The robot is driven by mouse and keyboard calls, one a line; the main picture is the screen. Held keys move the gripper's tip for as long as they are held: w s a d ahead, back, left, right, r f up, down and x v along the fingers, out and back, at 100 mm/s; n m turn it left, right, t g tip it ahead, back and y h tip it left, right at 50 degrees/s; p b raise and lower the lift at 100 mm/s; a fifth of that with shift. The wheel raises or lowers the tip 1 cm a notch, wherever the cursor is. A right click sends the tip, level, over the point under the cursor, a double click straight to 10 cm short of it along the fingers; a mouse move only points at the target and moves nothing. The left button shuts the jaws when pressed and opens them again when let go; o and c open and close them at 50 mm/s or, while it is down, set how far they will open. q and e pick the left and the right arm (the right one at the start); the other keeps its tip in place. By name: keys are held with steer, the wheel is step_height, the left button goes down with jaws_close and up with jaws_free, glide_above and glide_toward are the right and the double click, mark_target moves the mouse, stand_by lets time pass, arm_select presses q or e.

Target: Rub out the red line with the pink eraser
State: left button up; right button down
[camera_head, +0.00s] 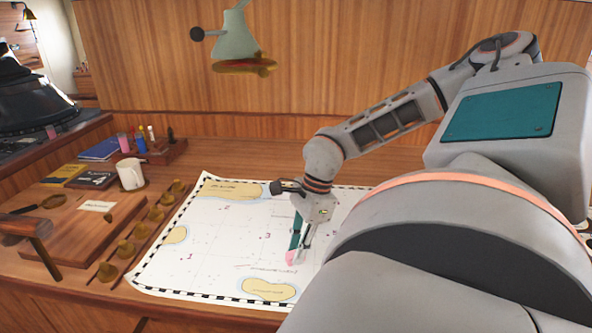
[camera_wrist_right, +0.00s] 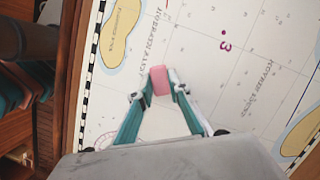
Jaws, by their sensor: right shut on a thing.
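The pink eraser (camera_head: 291,258) is at the tips of my right gripper (camera_head: 298,250), over the lower middle of the white chart (camera_head: 215,233). In the right wrist view the pink eraser (camera_wrist_right: 160,80) sits between the two fingertips of my right gripper (camera_wrist_right: 161,88), which is shut on it. The eraser is at or just above the paper; I cannot tell whether it touches. I cannot make out a red line in either view; part of the chart is hidden behind my right arm. My left gripper is not in view.
Left of the chart lie a wooden strip with several brass knobs (camera_head: 126,247) and a wooden board (camera_head: 75,228). A white mug (camera_head: 131,174), books (camera_head: 102,149) and a holder with pens (camera_head: 160,152) stand behind. A lamp (camera_head: 238,45) hangs above. The chart's left half is clear.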

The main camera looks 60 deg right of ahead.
steer(key=shift+r, duration=0.1)
steer(key=shift+r+p, duration=1.2)
steer(key=shift+r, duration=1.75)
